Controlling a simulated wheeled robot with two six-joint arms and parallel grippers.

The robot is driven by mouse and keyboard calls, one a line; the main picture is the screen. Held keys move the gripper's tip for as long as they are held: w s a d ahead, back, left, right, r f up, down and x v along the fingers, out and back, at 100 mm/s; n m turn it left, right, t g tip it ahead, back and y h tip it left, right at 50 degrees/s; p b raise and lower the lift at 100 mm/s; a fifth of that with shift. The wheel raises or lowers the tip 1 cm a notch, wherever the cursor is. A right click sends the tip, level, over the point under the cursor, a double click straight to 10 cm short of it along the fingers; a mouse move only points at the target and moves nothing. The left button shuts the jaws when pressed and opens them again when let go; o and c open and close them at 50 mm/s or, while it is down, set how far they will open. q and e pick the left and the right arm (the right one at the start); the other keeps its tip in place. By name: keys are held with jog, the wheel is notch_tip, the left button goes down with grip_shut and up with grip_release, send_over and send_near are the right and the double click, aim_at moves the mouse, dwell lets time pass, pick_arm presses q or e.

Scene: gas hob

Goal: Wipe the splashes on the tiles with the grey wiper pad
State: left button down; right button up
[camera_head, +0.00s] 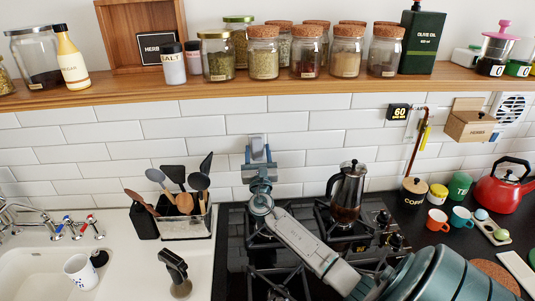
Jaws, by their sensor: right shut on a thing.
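My right gripper (259,158) is at the end of the arm that reaches up from the lower right over the hob. It is in front of the white wall tiles (180,128), left of the coffee pot, and is shut on the grey wiper pad (257,140). The pad is small in view and partly hidden by the gripper. I cannot tell whether it touches the tiles. I make out no clear splashes on the tiles; any behind the gripper are hidden. My left gripper is not in view.
A wooden shelf (200,92) with jars and bottles runs above the tiles. A utensil holder (185,222) stands left of the gripper. A coffee pot (346,193) stands on the black hob (232,250) to its right. A red kettle (497,190) is farther right.

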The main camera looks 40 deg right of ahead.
jog(key=shift+w+a, duration=0.55)
jog(key=shift+a, duration=0.1)
jog(key=shift+s+a+p, duration=0.3)
jog(key=shift+s+a, duration=0.1)
jog(key=shift+s, duration=0.1)
jog(key=shift+s+a+p, duration=0.65)
jog(key=shift+s+a, duration=0.85)
jog(key=shift+s, duration=0.3)
jog(key=shift+s+a, duration=0.1)
jog(key=shift+s+a+p, duration=0.3)
jog(key=shift+s+a, duration=0.6)
jog(key=shift+s, duration=0.15)
